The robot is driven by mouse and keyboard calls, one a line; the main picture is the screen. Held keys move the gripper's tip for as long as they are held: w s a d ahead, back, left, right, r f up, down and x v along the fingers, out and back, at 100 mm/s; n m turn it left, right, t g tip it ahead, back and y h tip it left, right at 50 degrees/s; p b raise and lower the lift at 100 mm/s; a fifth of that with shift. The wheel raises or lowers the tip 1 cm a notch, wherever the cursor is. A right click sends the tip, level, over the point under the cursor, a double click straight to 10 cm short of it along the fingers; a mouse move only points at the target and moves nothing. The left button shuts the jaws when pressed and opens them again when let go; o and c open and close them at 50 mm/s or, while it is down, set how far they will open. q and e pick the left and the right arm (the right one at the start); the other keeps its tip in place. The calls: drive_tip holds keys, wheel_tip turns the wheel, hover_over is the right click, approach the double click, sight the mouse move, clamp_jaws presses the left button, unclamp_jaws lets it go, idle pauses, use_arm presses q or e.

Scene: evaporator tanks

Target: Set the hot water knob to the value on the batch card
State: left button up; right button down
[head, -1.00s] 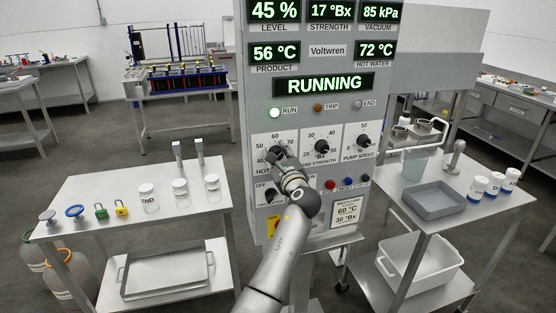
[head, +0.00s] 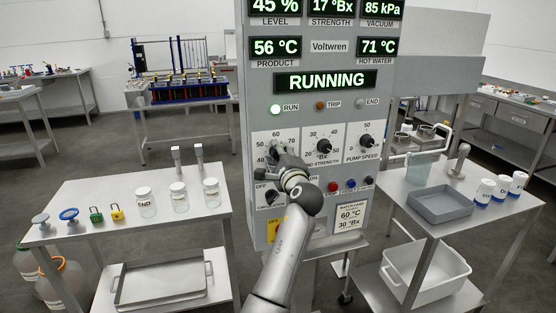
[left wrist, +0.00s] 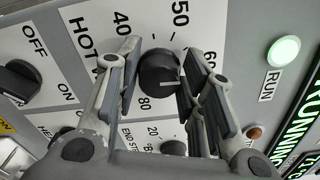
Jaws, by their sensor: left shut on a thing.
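The hot water knob (left wrist: 157,70) is black with a white line and sits on a white dial plate with numbers 40, 50, 60 and 80 readable. My left gripper (head: 282,158) is at this knob; in the left wrist view its fingers (left wrist: 160,68) stand on either side of the knob, shut on it. The white line points right, toward one finger, a little past 60; the number there is hidden. The batch card (head: 349,216) reads 60 °C and 30 °Bx. The hot water readout (head: 377,47) shows 71 °C. My right gripper is not in view.
The strength knob (head: 324,146) and pump speed knob (head: 366,141) are to the right on the same panel. An off/on switch (head: 271,198) and small red and blue buttons lie below. A left table (head: 110,230) holds jars and padlocks; a right table holds a grey tray (head: 441,203).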

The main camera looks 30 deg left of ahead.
use_arm(q)
drive_tip(key=shift+n, duration=0.3)
drive_tip(key=o, duration=1)
drive_tip(key=v, duration=1.2)
drive_tip(key=shift+f, duration=0.1)
